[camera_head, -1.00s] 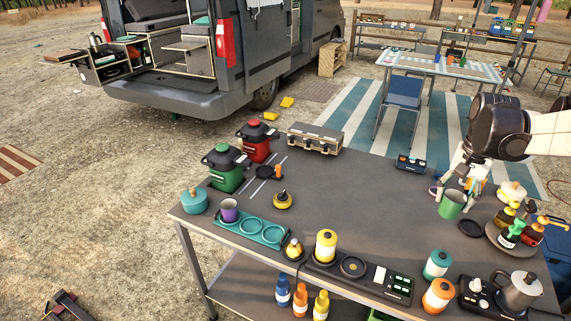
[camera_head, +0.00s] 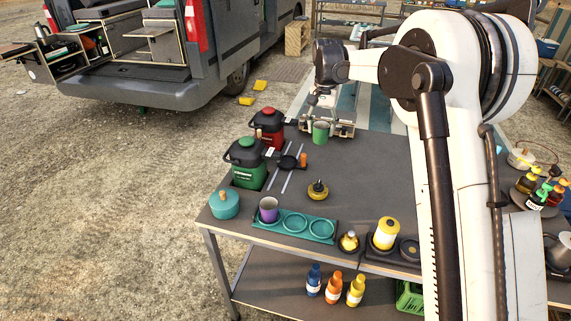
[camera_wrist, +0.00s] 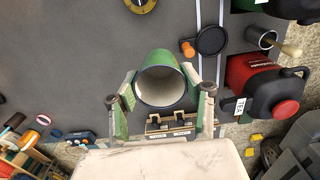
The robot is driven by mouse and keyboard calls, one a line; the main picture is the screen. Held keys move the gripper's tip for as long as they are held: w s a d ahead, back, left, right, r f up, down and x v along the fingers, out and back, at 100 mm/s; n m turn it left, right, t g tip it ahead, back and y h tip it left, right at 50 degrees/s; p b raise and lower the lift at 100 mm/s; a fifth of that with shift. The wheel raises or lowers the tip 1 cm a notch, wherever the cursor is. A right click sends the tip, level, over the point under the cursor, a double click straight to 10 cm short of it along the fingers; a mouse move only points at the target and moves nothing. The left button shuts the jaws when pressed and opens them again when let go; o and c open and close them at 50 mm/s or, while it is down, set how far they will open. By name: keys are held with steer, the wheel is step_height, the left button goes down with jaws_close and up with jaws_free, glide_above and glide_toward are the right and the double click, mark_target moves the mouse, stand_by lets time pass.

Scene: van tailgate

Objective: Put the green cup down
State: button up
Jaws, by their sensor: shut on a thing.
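The green cup (camera_head: 321,132) is in my gripper (camera_head: 322,118), whose fingers are shut on it from both sides. It hangs near the far edge of the table, in front of the latched case. In the wrist view the cup (camera_wrist: 161,82) shows its open mouth and pale, empty-looking inside, between the fingers (camera_wrist: 162,96). Whether its base touches anything is hidden. A teal tray (camera_head: 333,240) with round recesses lies at the table's front left; a purple cup (camera_head: 268,211) stands in its left recess, and the two other recesses are empty.
Green (camera_head: 247,164) and red (camera_head: 268,126) dispensers stand at the table's left edge. My arm hides much of the right side.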

steer(key=w+a+f, duration=0.3)
steer(key=w+a, duration=0.2)
steer(key=a, duration=0.5)
glide_above(287, 162)
step_height(287, 162, down, 11)
steer(key=shift+r, duration=0.15)
steer(key=shift+b, duration=0.3)
steer(key=o, duration=0.7)
steer(key=shift+f, duration=0.2)
steer(key=shift+o, duration=0.9)
steer(key=shift+r, duration=0.1)
